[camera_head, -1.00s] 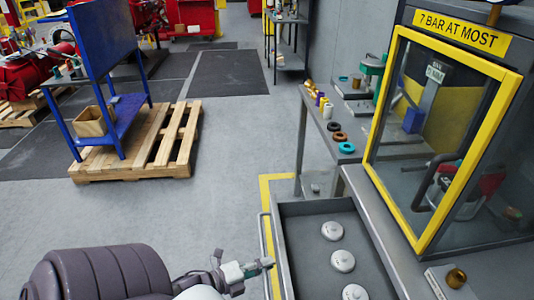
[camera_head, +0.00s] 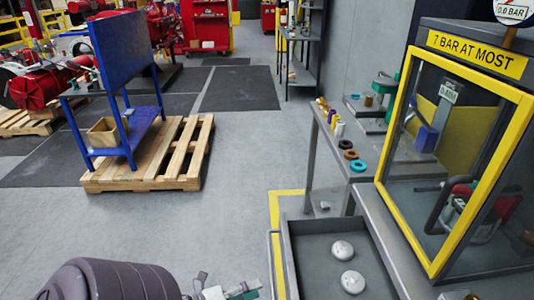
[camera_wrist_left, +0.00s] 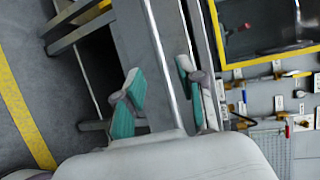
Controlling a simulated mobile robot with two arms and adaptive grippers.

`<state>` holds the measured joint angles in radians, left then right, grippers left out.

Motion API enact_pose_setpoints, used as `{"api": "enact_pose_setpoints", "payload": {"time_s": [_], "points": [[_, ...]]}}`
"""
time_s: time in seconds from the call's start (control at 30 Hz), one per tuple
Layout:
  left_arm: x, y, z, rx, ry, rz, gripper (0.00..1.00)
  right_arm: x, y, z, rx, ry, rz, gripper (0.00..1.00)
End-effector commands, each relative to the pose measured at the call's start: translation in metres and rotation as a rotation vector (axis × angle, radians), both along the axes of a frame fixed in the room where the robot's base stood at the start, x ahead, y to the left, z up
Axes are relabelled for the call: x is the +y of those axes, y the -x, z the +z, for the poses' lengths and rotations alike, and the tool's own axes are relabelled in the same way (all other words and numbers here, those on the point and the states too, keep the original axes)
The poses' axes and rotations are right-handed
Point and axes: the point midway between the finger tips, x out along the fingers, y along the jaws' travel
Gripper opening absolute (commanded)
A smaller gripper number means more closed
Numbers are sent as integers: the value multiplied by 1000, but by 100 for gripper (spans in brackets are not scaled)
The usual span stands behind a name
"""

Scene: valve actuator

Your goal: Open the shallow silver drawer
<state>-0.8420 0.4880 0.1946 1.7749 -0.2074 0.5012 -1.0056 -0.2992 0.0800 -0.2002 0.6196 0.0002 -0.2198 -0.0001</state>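The shallow drawer (camera_head: 330,223) stands pulled out from the grey bench in the head view, its inside visible with silver discs in it. Its long bar handle (camera_head: 275,262) runs along its left side. My left gripper (camera_head: 256,289) is at the bottom edge of the head view, just left of the handle, with a small gap. In the left wrist view its two teal fingers (camera_wrist_left: 158,72) are spread, and a thin silver bar (camera_wrist_left: 158,50) shows between them in the picture. The fingers do not close on it. My right gripper is not in view.
A glass cabinet with a yellow frame (camera_head: 382,150) stands on the bench at right. A side table (camera_head: 318,145) with coloured rings is behind the drawer. A wooden pallet (camera_head: 180,150) with a blue stand is at left. The floor between (camera_head: 235,170) is clear.

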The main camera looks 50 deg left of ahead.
Motion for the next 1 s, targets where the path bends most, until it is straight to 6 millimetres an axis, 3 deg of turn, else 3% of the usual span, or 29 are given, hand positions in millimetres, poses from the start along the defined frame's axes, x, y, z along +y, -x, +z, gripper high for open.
{"api": "enact_pose_setpoints", "payload": {"time_s": [0.1,0.33,1.0], "points": [[6,24,4,3,0,0,39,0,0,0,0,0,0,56],[13,50,9,0,0,0,39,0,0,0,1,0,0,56],[14,53,10,0,0,0,39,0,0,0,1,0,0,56]]}}
